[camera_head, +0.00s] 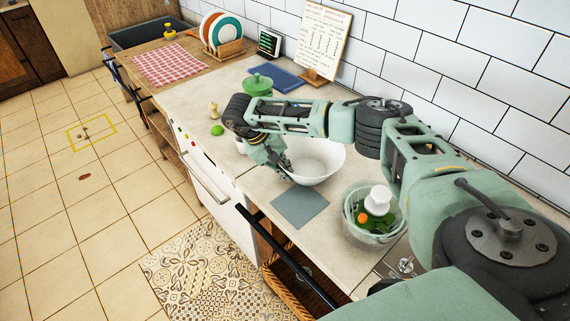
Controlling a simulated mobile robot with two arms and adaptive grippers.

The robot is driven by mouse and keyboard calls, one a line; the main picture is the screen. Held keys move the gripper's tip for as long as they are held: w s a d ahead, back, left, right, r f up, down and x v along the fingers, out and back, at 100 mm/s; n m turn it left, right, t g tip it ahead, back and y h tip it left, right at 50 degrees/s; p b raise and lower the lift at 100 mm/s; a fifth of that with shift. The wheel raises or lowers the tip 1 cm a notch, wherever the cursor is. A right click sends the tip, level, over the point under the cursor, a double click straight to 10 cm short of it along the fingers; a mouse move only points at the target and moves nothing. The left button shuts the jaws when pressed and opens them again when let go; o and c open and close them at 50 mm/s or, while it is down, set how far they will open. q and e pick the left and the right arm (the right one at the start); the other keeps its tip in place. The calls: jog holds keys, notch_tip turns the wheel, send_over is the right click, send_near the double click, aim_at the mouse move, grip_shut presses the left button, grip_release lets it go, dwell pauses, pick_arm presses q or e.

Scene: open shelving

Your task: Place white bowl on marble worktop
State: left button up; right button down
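The white bowl (322,162) is upright at the middle of the pale marble worktop (335,215). It is just behind a flat grey square (300,204). I cannot tell whether its base rests on the worktop or is slightly above it. My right arm reaches in from the right, passing over the back of the bowl. My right gripper (284,163) points down at the bowl's left rim. Its fingers overlap the rim in the picture, and whether they are closed on it is hard to see. My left gripper is not in view.
A glass bowl of vegetables (374,215) stands right of the grey square. A green lidded pot (258,84), a blue mat (282,79) and a recipe stand (322,40) are further back. A green item (217,130) lies near the front edge. Tiled wall (460,75) borders the back.

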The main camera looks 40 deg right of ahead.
jog(key=shift+f, duration=0.1)
jog(key=c, duration=2)
grip_release()
jog(key=shift+r, duration=0.25)
jog(key=shift+w+a+r+b, duration=0.15)
jog(key=shift+a+r+b, duration=0.15)
jog(key=shift+b+v, duration=1.5)
jog(key=shift+v, duration=4.05)
